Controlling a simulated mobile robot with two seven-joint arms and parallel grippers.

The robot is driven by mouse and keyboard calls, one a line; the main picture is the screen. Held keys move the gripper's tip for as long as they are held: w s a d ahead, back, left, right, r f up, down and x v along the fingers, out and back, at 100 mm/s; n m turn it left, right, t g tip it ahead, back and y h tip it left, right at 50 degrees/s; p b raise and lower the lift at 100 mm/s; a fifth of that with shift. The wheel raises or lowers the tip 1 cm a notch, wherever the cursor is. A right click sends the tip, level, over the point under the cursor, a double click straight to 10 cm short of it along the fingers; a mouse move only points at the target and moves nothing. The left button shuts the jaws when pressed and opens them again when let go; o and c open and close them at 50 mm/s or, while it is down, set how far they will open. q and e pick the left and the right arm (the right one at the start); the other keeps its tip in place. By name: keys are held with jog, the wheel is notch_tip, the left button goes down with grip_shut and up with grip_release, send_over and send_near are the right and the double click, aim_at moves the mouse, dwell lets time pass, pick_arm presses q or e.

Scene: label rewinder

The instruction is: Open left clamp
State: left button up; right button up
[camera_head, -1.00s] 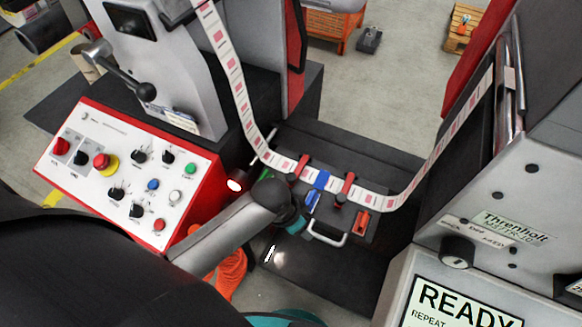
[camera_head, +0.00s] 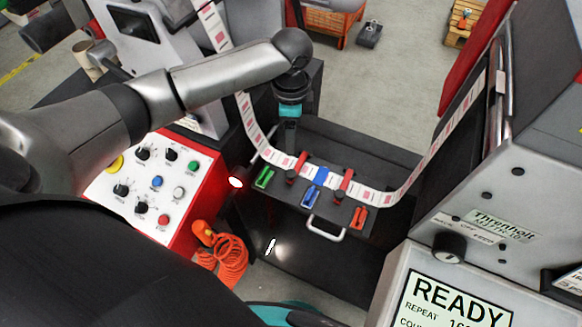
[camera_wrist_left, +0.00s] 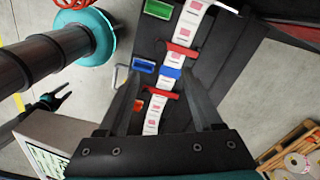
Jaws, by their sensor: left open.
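The left clamp (camera_head: 301,161) is a red bar with a dark knob, lying across the printed label strip (camera_head: 268,155) on a black splice table. It also shows in the left wrist view (camera_wrist_left: 182,50). The right clamp (camera_head: 347,181) is a similar red bar across the strip, and shows nearer in the wrist view (camera_wrist_left: 162,93). My left gripper (camera_head: 287,150) points down behind the strip, just left of the left clamp. In the wrist view its open, empty fingers (camera_wrist_left: 165,100) frame the strip. My right gripper (camera_wrist_left: 58,100) shows small at the left, apparently spread and empty.
Green (camera_head: 264,178), blue (camera_head: 311,195) and orange (camera_head: 358,218) pieces lie along the table's front, above a pale handle (camera_head: 325,230). A control panel (camera_head: 150,185) stands left, a READY screen (camera_head: 455,300) right. An orange coiled hose (camera_head: 228,262) hangs below the panel.

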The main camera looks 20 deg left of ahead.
aim_at(291, 173)
pick_arm(q)
notch_tip(291, 173, down, 15)
jog(key=b, duration=0.3)
jog(key=shift+f, duration=0.1)
grip_shut()
dwell(0.5)
dwell(1.0)
